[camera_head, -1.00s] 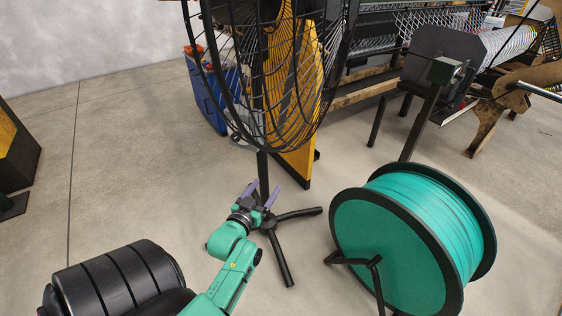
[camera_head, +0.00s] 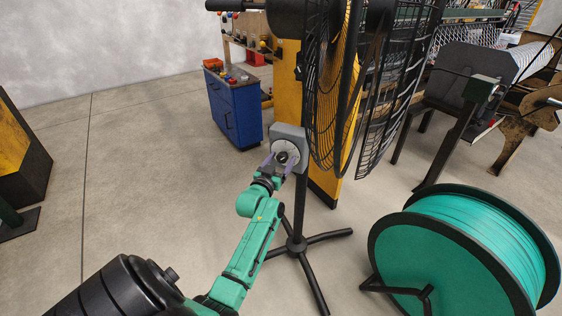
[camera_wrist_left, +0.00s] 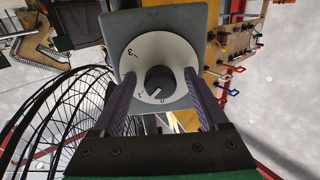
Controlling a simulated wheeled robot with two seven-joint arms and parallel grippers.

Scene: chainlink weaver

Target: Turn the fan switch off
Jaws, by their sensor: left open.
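The fan switch (camera_head: 282,156) is a round white dial with a dark knob on a grey box, fixed to the stand of the black fan (camera_head: 335,90). In the left wrist view the dark knob (camera_wrist_left: 159,80) sits in the middle of the dial, and its white mark points down and a little left, between the 0 and a mark beside it. My left gripper (camera_head: 279,163) is open in front of the dial. In the left wrist view its purple fingers stand on both sides of the knob, apart from it. My right gripper is not in view.
A large teal spool (camera_head: 455,255) stands on the floor at the right. A blue cabinet (camera_head: 236,108) and a yellow panel (camera_head: 288,90) stand behind the fan. The fan's tripod legs (camera_head: 300,245) spread on the floor.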

